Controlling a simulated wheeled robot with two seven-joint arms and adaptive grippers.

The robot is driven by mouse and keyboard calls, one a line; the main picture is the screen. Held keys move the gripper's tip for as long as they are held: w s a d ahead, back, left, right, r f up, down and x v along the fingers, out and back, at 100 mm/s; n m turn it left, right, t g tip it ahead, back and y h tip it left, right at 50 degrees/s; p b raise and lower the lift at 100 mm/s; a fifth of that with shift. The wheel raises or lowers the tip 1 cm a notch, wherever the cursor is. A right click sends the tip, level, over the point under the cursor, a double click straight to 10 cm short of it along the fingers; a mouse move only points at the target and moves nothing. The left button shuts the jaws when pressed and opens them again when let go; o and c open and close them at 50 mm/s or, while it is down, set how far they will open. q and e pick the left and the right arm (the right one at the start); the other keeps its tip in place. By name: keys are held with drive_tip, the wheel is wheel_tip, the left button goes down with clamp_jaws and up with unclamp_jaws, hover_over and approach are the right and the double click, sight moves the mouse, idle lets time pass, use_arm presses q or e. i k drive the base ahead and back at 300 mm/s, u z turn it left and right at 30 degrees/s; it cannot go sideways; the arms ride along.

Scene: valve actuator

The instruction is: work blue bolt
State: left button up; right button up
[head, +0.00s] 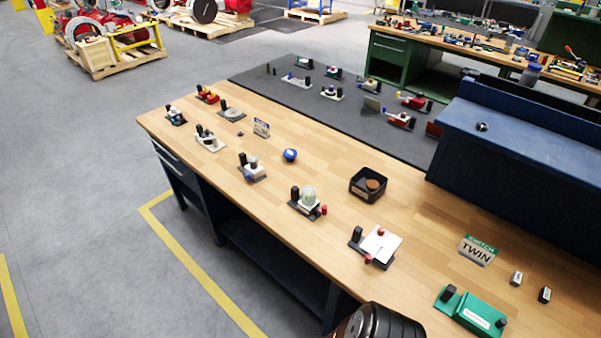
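No part that I can clearly make out as a blue bolt shows in the head view. A round blue object (290,155) sits on the wooden bench top. To its left, a small grey-and-white unit with black posts (253,169) has a small bluish spot at its front, too small to identify. Neither of my grippers is in view. A dark rounded part at the bottom edge seems to be mine.
The wooden bench (330,240) carries several small fixtures, a black tray (369,185) holding a brown round piece, a "TWIN" sign (478,250) and a green unit (473,311). A dark mat (330,115) lies behind. A blue cabinet (520,135) stands right.

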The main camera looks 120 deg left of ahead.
sight(247, 175)
drive_tip(key=u, duration=4.3)
